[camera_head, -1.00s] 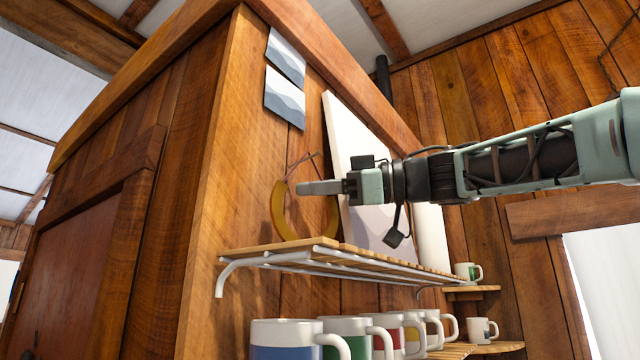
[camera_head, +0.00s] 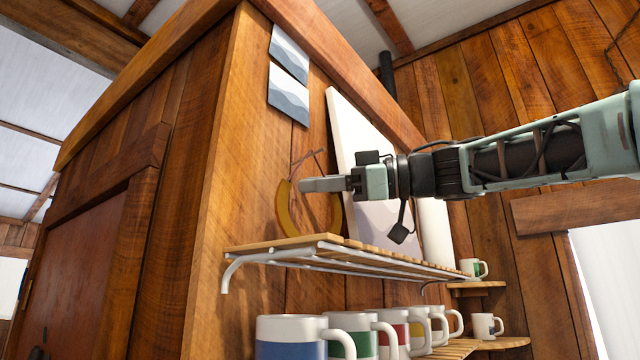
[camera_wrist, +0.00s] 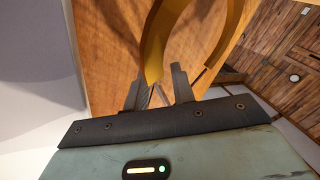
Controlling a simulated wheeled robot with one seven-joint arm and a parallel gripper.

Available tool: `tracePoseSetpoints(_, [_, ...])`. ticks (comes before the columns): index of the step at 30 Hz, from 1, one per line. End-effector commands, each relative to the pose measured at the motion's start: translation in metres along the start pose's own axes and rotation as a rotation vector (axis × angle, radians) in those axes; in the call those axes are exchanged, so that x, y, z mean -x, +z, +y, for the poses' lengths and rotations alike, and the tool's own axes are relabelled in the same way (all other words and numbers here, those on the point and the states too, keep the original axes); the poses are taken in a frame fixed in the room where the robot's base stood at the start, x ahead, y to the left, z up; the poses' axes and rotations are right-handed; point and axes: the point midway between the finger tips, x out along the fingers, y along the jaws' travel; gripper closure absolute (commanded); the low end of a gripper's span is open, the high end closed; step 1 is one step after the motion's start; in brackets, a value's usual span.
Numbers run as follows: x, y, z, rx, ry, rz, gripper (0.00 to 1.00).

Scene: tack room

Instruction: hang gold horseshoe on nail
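The gold horseshoe (camera_head: 284,211) is at the left end of the upper slatted shelf, against the wood wall, ends up and curve down. I cannot tell whether it rests on the shelf. Thin reddish-brown lines (camera_head: 308,158) show at its top; I cannot make out whether one is the nail. My gripper (camera_head: 304,185) reaches in from the right, level with the horseshoe's upper part and overlapping it. In the wrist view the fingers (camera_wrist: 159,88) are apart, with wood showing between them. One end of the horseshoe (camera_wrist: 156,45) lies at the gap, close to the left finger.
The upper shelf (camera_head: 345,253) has a white metal bracket. Several mugs (camera_head: 291,338) stand below it, and a white panel (camera_head: 345,130) leans on the wall behind my gripper. Two blue-grey pictures (camera_head: 289,92) hang above.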

Motion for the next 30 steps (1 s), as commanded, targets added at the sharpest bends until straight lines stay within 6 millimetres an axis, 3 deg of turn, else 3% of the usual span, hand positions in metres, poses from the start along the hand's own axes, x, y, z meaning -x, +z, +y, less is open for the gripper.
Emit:
tracePoseSetpoints(11, [0.009,0.003,0.001,0.0,0.005,-0.002,0.72])
tracePoseSetpoints(30, [0.146,0.003,-0.001,0.002,0.005,-0.002,0.72])
